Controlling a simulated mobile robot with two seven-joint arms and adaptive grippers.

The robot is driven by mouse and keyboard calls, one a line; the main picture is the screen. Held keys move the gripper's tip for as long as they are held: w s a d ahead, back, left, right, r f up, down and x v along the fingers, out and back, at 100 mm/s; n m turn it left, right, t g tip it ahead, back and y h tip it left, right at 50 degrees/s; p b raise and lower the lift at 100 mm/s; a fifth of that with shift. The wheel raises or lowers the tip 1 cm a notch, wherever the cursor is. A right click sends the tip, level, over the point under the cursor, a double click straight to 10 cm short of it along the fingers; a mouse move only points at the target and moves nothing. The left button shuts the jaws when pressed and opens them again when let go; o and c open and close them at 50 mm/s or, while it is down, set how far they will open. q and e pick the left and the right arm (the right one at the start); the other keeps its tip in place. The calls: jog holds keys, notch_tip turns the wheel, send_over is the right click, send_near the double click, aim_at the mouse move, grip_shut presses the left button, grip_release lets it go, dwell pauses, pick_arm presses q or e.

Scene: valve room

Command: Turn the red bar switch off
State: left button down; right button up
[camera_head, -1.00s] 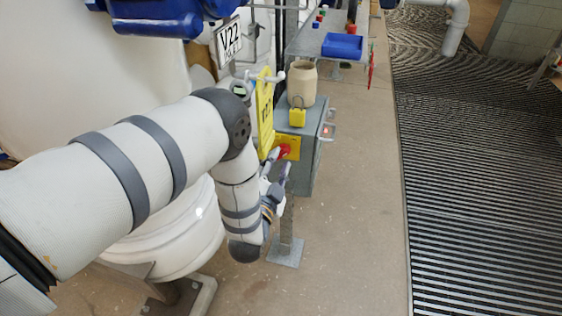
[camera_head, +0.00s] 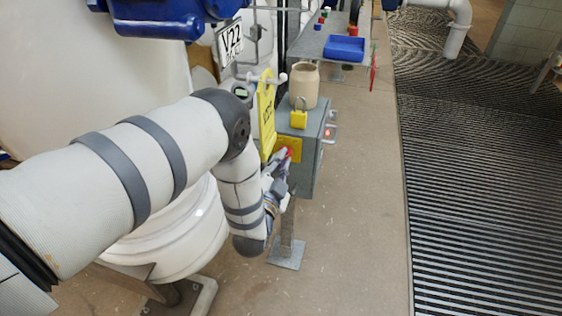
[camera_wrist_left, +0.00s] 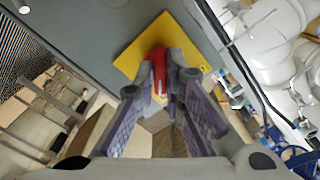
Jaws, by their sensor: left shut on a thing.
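The red bar switch (camera_wrist_left: 159,58) sits on a yellow plate (camera_wrist_left: 128,58) on the face of a grey box (camera_head: 310,165). In the left wrist view the bar lies between the fingertips of my left gripper (camera_wrist_left: 160,75), which is shut on it. The head view shows my left gripper (camera_head: 279,168) at the front of the box, covering most of the switch. Only a little of the red shows there beside the yellow plate (camera_head: 292,146). My right gripper is in neither view.
A yellow padlock (camera_head: 299,115) and a beige jar (camera_head: 305,84) stand on the box. A yellow tag (camera_head: 266,118) hangs at its left. A blue tray (camera_head: 343,47) lies on the grey table behind. The floor and grating (camera_head: 480,190) at right are clear.

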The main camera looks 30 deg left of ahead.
pick_arm(q)
jog(key=n+p, duration=0.1)
jog(key=n, duration=1.6)
jog(key=shift+d+p, duration=0.1)
jog(key=shift+p, duration=0.3)
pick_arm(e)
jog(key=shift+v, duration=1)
pick_arm(q)
jog(key=c, duration=1.7)
grip_release()
jog(key=shift+v, duration=6)
